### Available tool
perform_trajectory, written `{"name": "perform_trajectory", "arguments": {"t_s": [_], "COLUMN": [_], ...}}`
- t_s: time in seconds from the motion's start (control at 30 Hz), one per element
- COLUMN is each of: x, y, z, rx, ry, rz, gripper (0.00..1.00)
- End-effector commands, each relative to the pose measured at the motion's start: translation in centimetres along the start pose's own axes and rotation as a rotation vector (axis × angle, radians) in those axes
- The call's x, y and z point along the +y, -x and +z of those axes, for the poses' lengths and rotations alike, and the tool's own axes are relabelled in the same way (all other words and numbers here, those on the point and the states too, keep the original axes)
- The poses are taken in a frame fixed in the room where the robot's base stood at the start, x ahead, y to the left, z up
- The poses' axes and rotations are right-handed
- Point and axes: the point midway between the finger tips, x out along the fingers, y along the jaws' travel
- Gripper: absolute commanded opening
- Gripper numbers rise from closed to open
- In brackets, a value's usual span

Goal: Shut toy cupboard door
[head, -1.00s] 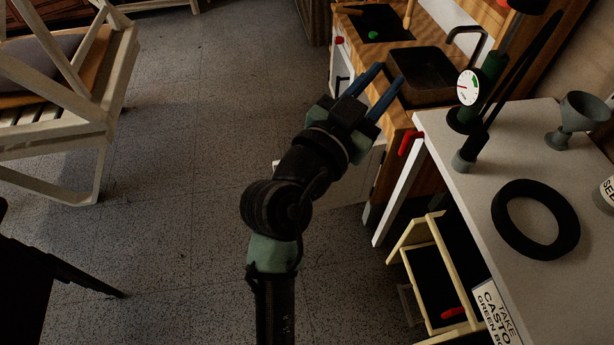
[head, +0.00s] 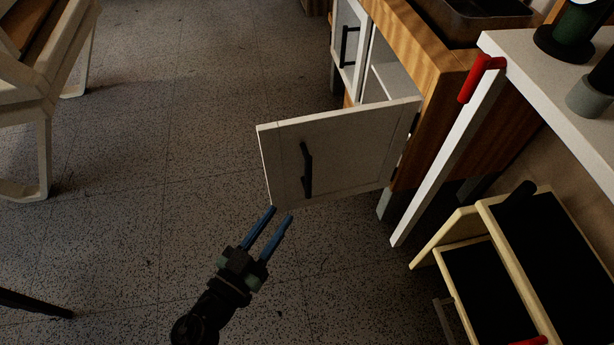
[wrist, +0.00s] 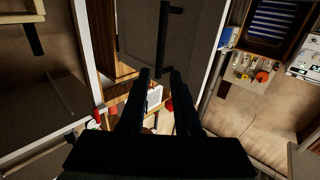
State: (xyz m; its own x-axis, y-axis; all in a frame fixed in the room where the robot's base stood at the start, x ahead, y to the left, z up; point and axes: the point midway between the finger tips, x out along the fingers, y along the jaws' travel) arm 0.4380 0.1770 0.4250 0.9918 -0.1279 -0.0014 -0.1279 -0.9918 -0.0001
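The toy cupboard (head: 440,85) is a wooden play kitchen with white doors. Its near white door (head: 340,150) stands wide open, swung out over the floor, with a black bar handle (head: 307,170) on the face towards me. The door also shows in the wrist view (wrist: 150,35), dark, with its handle (wrist: 162,45) ahead of the fingers. My gripper (head: 282,213) is open and empty, its two blue fingers apart and pointing at the door's lower edge near the handle. I cannot tell whether the fingertips touch the door.
A white table (head: 550,65) with a red clamp-like part (head: 482,78) stands at right. Its white leg (head: 445,160) is close to the door's hinge side. A wooden step frame (head: 490,240) is below it. A white wooden chair (head: 40,100) stands at left. The floor between is clear.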

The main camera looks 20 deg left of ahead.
Motion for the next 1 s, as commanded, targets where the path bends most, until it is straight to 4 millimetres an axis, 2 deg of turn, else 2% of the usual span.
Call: {"name": "perform_trajectory", "arguments": {"t_s": [0.17,0.5,0.7,0.83,1.0], "x": [-0.1,0.0,0.0,-0.1,-0.1], "y": [-1.3,-8.3,-11.4,-12.4,-12.8], "z": [0.2,0.2,0.2,0.2,0.1], "rx": [0.003,0.005,0.003,0.002,0.0], "ry": [-0.001,0.0,0.001,0.0,0.001], "rz": [-0.002,0.0,-0.001,-0.003,-0.003], "gripper": [0.32,0.32,0.32,0.32,0.32]}}
